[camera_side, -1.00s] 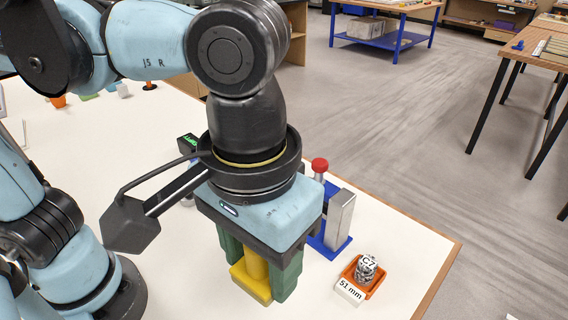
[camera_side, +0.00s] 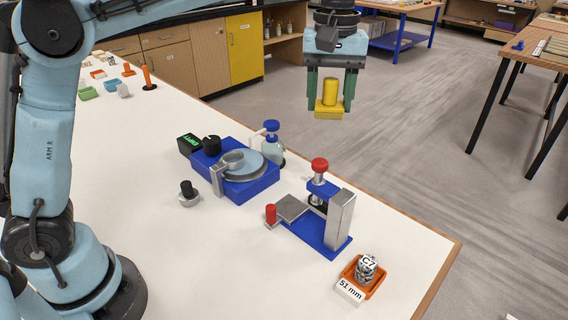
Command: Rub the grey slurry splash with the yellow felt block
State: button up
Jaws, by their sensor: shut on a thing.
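The yellow felt block (camera_side: 329,111) has a flat base and a round upright yellow handle. My gripper (camera_side: 330,103) is shut on it, with a green finger on each side of the handle. The block hangs level in the air, high in the picture, and shows against the grey floor behind the bench. It touches nothing below it. I cannot make out the grey slurry splash on the white bench top.
A blue machine with a round disc (camera_side: 244,165) stands mid-bench, with a blue-topped bottle (camera_side: 272,146) behind it. A blue press with a red knob (camera_side: 319,165) stands to its right. An orange tray (camera_side: 375,288) is near the right edge.

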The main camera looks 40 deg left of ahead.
jog(key=w+a+f+n, duration=0.2)
jog(key=w+a, duration=0.4)
jog(key=a, duration=0.6)
send_near(297, 173)
jog(key=shift+f, duration=2.45)
jog(key=shift+d+f, duration=0.4)
jog(key=shift+f, duration=0.2)
jog(key=shift+d, duration=3.45)
jog(key=shift+a, duration=3.85)
notch_tip(297, 173, up, 8)
